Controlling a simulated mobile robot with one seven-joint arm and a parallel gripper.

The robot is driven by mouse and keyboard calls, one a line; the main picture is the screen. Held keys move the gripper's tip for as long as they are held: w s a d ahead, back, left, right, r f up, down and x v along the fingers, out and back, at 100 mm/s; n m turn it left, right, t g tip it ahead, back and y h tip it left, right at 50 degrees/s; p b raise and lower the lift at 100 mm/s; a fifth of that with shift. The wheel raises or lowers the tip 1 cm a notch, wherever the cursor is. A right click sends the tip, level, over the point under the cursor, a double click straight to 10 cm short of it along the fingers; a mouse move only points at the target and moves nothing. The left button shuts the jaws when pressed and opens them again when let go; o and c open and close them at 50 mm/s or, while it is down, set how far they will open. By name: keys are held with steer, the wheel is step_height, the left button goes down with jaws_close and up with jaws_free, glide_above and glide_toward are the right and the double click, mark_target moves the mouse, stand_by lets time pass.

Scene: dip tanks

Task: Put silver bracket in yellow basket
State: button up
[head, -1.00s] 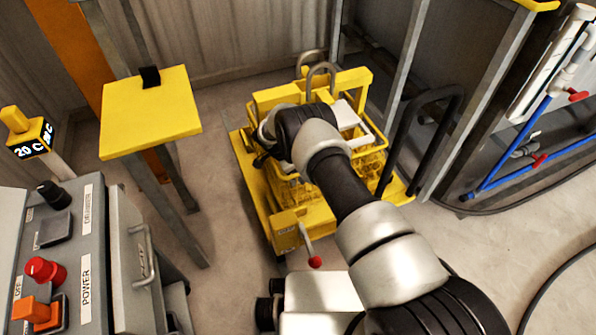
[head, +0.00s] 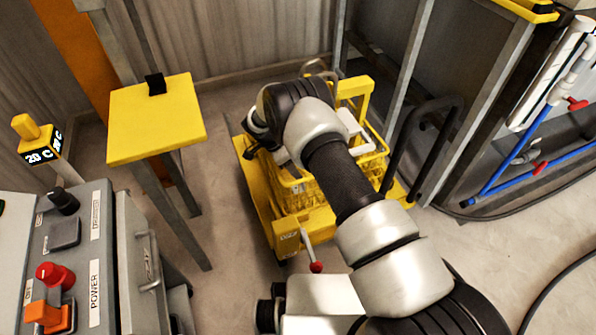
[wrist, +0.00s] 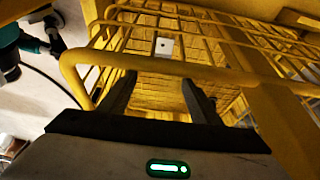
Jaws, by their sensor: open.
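The yellow basket (head: 372,166) is a wire basket on a yellow cart, partly covered by my arm in the head view. In the wrist view its yellow rim (wrist: 200,68) crosses just in front of my gripper. A small silver-grey piece with a dark hole, seemingly the silver bracket (wrist: 164,46), shows beyond the rim, within the basket's outline. My gripper (wrist: 158,80) is open, its two dark fingers apart with nothing between them. The bracket is beyond the fingertips, apart from them. In the head view my fingers are hidden behind my arm.
A yellow-topped stand (head: 180,118) with a small black block (head: 155,83) is left of the cart. A control cabinet (head: 85,255) is at lower left. Grey posts and a black handrail (head: 400,150) stand close right of the basket. Bare floor lies at right.

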steer(key=s+d+r+n+y, duration=0.1)
steer(key=s+d+r+n, duration=0.15)
steer(key=r, duration=0.75)
steer(key=s+d+r+n, duration=0.1)
steer(key=s+d+r, duration=0.2)
steer(key=r, duration=0.8)
steer(key=s+d+r+n+y, duration=0.1)
steer(key=s+d+r, duration=0.15)
steer(key=r, duration=0.75)
steer(key=s+d+r+n+t+y, duration=0.1)
steer(key=s+d+r+n, duration=0.1)
steer(key=s+d+r, duration=0.35)
steer(key=s+d+r+n, duration=0.2)
steer(key=s+r+n, duration=0.1)
steer(key=s+r, duration=0.6)
steer(key=s+r+n+t, duration=0.1)
steer(key=s+n, duration=0.1)
steer(key=s, duration=0.4)
steer(key=s+d+r+n+t+y, duration=0.1)
steer(key=s+r+n, duration=0.1)
steer(key=s, duration=0.4)
steer(key=shift+s+d+t, duration=0.25)
steer(key=shift+t, duration=0.15)
steer(key=shift+r, duration=0.1)
